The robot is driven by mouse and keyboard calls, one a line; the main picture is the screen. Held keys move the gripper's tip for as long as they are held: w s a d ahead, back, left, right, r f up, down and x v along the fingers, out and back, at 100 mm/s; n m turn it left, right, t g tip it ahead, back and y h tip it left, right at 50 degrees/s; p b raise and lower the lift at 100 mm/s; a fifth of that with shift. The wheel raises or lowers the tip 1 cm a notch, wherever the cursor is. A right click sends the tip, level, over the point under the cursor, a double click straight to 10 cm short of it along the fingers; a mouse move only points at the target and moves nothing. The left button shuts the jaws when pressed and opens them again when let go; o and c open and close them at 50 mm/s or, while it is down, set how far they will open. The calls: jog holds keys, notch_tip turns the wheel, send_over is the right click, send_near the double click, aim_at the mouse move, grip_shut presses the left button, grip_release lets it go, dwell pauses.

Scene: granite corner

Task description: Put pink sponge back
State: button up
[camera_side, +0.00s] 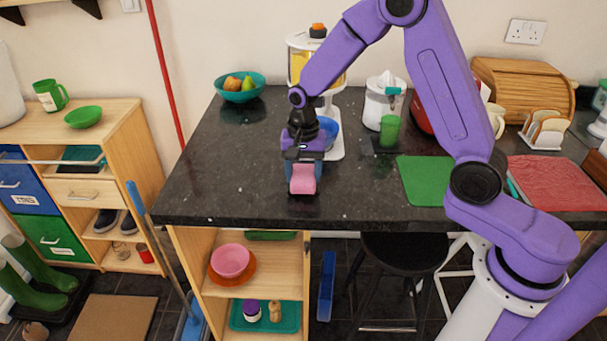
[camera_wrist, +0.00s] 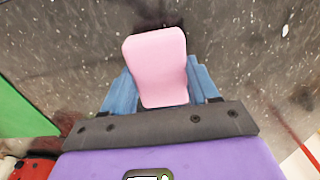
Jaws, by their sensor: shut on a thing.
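The pink sponge (camera_side: 302,180) is between the blue fingers of my gripper (camera_side: 303,172), over the dark granite counter near its front edge. In the wrist view the sponge (camera_wrist: 155,62) is a pale pink rounded block, with the fingers of my gripper (camera_wrist: 161,88) closed on both its sides. I cannot tell for certain whether the sponge touches the counter or hangs just above it. No place marked for the sponge can be made out.
A blue bowl (camera_side: 327,132) stands close behind my gripper. A green board (camera_side: 422,180) lies to the right, and a teal fruit bowl (camera_side: 240,90) stands at the back left. The counter's left part (camera_side: 220,165) is clear. Open shelves (camera_side: 275,275) stand below the front edge.

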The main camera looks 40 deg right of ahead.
aim_at(304, 174)
jog(key=shift+f, duration=0.45)
jog(key=shift+f, duration=0.2)
jog(key=o, duration=1.1)
jog(key=shift+r, duration=0.1)
notch_tip(304, 174, up, 12)
jog(key=shift+r, duration=0.15)
jog(key=shift+s, duration=0.1)
